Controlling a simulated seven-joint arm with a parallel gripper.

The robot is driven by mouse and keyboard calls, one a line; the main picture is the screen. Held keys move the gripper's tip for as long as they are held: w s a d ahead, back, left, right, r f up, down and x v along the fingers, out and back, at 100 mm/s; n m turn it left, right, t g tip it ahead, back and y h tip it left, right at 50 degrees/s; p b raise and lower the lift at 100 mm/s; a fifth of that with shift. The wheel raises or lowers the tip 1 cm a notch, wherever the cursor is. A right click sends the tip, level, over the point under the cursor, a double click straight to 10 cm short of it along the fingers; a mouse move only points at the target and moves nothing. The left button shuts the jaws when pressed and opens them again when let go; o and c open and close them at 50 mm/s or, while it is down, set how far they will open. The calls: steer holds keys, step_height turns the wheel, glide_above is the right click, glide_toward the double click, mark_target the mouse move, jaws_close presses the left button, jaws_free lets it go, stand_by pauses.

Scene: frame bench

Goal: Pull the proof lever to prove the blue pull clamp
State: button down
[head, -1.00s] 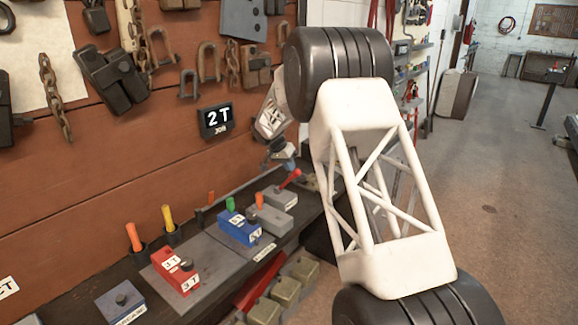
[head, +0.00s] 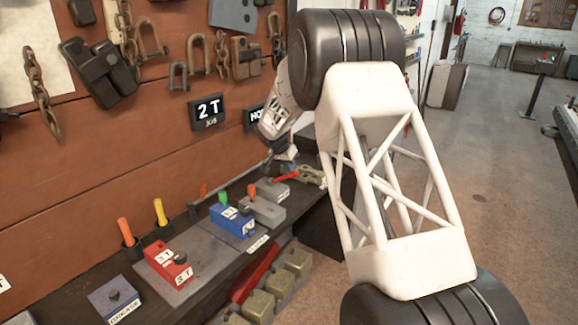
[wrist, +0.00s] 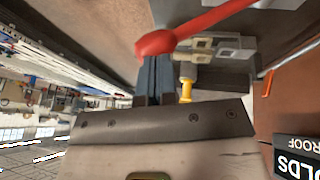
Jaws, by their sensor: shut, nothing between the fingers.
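The blue pull clamp (head: 232,221) sits on the bench on a grey plate, with a green peg beside it. The proof lever, a red handle (head: 285,177), lies at a low slant at the bench's far end. In the wrist view its round red knob (wrist: 156,43) is close beyond my fingertips, and its shaft runs to the upper right. My gripper (wrist: 156,62) is shut and empty; the picture does not settle whether it touches the knob. In the head view it is small and partly hidden behind my arm.
A red clamp (head: 168,262), a grease box (head: 116,298) and orange and yellow pegs stand nearer on the bench. A grey block (head: 262,210) lies between the blue clamp and lever. A 2T JOB sign (head: 208,111) and a HOLDS PROOF sign (wrist: 295,160) are on the wall.

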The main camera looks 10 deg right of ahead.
steer(key=v, duration=1.3)
steer(key=shift+r, duration=0.3)
steer(key=shift+w, duration=0.15)
steer(key=shift+d, duration=0.1)
